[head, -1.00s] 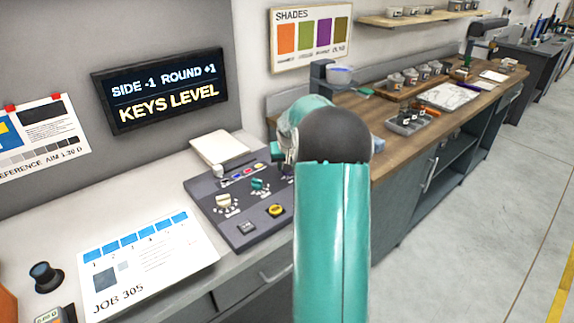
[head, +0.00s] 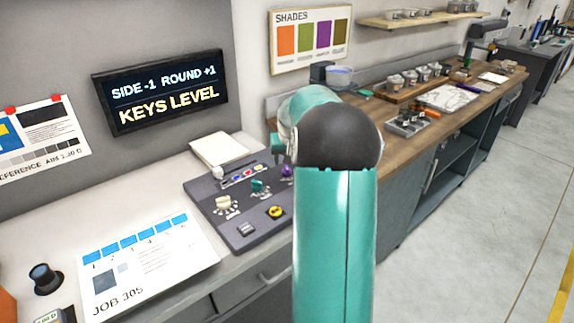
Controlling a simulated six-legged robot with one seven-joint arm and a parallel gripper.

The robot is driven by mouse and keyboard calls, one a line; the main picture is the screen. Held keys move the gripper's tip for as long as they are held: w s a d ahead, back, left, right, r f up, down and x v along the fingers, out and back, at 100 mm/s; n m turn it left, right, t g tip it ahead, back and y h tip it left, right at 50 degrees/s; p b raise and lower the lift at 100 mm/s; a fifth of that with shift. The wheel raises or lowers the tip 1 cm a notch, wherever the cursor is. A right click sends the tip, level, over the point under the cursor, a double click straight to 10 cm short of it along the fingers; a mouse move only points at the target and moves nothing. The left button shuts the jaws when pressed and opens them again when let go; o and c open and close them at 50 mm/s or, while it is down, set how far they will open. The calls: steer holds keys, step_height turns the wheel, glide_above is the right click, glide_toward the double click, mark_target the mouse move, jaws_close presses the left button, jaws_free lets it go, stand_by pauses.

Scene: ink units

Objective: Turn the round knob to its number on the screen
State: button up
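The screen (head: 160,90) on the grey wall reads "SIDE -1 ROUND +1" and "KEYS LEVEL". The dark control panel (head: 205,187) lies on the bench below it. On the panel are a cream knob (head: 223,203) at the left, a teal knob (head: 258,187) in the middle and a purple knob (head: 287,171) at the right, beside my arm. White marks ring the cream knob, too small to read. I cannot tell surely which knob is the round one, or its setting.
A yellow button (head: 275,212), a grey key (head: 245,229), a row of small coloured buttons (head: 243,176) and a white ball-topped part (head: 218,172) are also on the panel. A job sheet (head: 150,262) lies left. A wooden counter (head: 400,150) with pots stands right.

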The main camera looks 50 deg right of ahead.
steer(key=v, duration=0.8)
steer(key=shift+r, duration=0.25)
steer(key=s+a+r+n+t, duration=0.1)
steer(key=s+a+r+n, duration=0.15)
steer(key=a, duration=0.95)
steer(key=s+a+r+n, duration=0.1)
steer(key=s+a+r, duration=0.15)
steer(key=a, duration=1.05)
steer(key=s+a+f+n+t+y, duration=0.1)
steer(key=s+a+f+n+y, duration=0.1)
steer(key=s+a, duration=1.3)
steer(key=shift+s+a+f+n+y, duration=0.15)
steer(key=shift+a+f+n+y, duration=0.15)
steer(key=shift+a+f+n, duration=0.55)
